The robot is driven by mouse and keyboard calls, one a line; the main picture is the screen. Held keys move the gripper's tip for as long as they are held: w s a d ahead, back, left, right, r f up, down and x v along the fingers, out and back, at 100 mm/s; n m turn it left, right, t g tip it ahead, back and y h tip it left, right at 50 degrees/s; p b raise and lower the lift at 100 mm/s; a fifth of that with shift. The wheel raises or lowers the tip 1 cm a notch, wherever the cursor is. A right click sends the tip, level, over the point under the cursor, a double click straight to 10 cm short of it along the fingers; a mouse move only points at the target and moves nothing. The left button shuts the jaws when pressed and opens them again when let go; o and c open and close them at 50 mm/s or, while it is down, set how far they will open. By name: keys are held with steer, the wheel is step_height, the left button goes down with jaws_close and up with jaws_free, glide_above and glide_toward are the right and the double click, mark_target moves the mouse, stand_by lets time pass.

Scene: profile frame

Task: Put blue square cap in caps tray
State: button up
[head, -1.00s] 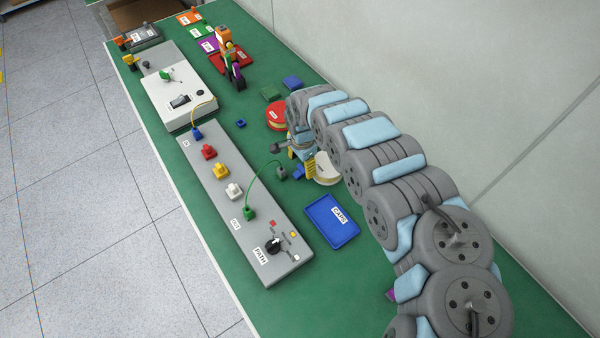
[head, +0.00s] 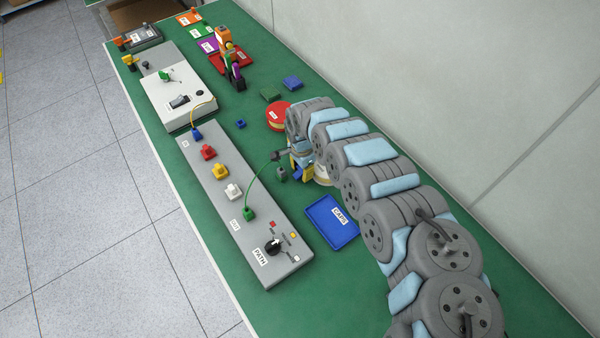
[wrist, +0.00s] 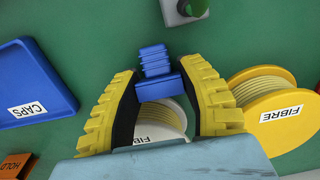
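The blue square cap (wrist: 157,72) is a ribbed blue block between my fingertips in the wrist view. My gripper (wrist: 158,80) has yellow ribbed fingers with dark pads, and the pads meet the cap's two sides, so it looks shut on it. In the head view my gripper (head: 300,170) is low over the bench beside the white fibre spool, with a bit of blue showing by its fingers. I cannot tell whether the cap touches the bench. The blue caps tray (head: 324,228) looks empty, nearer the camera; its edge also shows in the wrist view (wrist: 45,70).
A grey connector (head: 282,174) on a green cable stands close to my gripper. A white fibre spool (head: 322,172) and a red-topped spool (head: 279,117) are beside my arm. The grey panel (head: 220,190) lies to the left. Green bench shows between gripper and tray.

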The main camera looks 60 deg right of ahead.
steer(key=shift+c, duration=0.4)
step_height(320, 180, up, 4)
steer(key=p, duration=0.5)
steer(key=shift+f, duration=0.1)
steer(key=p, duration=0.1)
steer(key=s+a+r+p, duration=0.1)
steer(key=p, duration=0.1)
steer(key=r+p, duration=0.1)
steer(key=p, duration=0.1)
steer(key=shift+s+a+r, duration=0.2)
steer(key=shift+a+r, duration=0.05)
steer(key=s+a+r+p, duration=0.6)
steer(key=s+a+p, duration=0.2)
steer(key=p, duration=1)
steer(key=shift+a+r, duration=0.35)
steer(key=shift+a, duration=0.05)
